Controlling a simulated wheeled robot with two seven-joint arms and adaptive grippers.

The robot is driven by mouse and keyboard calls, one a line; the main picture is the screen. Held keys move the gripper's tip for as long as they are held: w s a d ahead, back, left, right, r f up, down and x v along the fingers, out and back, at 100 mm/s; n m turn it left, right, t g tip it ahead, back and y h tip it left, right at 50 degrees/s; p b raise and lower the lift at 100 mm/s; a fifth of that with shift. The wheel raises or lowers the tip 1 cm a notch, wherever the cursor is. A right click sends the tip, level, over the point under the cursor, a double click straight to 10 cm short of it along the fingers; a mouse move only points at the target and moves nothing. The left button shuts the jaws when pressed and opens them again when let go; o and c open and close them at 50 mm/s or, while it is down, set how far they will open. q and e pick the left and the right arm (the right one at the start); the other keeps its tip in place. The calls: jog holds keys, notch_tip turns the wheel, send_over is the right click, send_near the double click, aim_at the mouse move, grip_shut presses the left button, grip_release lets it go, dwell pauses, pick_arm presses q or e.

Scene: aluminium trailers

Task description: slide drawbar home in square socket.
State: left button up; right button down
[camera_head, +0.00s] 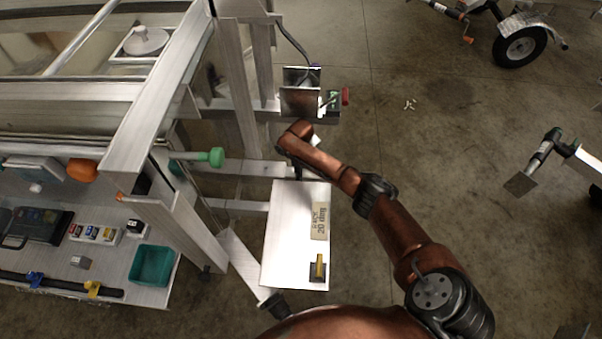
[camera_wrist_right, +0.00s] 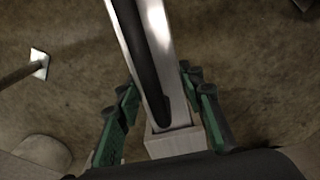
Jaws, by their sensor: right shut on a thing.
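A pale aluminium bar, taken as the drawbar (camera_wrist_right: 158,25), runs from the top of the right wrist view down between the green fingers of my right gripper (camera_wrist_right: 160,88). A black strip or tube (camera_wrist_right: 135,35) lies along it. A pale square-edged block (camera_wrist_right: 173,143) is at its near end. The gripper is shut on the bar. In the head view my right arm reaches in from the lower right, and its gripper is hidden beneath the last link. Which part is the square socket cannot be told. My left gripper is not in view.
A white panel (camera_head: 283,235) labelled 20 deg lies below the arm's end. A metal box-shaped bracket (camera_head: 300,101) is just beyond it. A workbench with a green tray (camera_head: 152,266) is left. A wheeled trailer (camera_head: 520,46) stands far right; floor between is mostly clear.

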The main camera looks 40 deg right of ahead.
jog(key=shift+w+a+r+b, duration=0.15)
jog(key=shift+w+a+b, duration=0.25)
jog(key=shift+w+a, duration=0.4)
jog(key=c, duration=1.5)
grip_release()
jog(key=shift+c, duration=0.2)
jog(key=o, duration=0.3)
jog(key=shift+s, duration=0.1)
jog(key=shift+s+f, duration=0.15)
jog(key=shift+f, duration=0.05)
notch_tip(320, 180, up, 12)
jog(key=shift+r, duration=0.15)
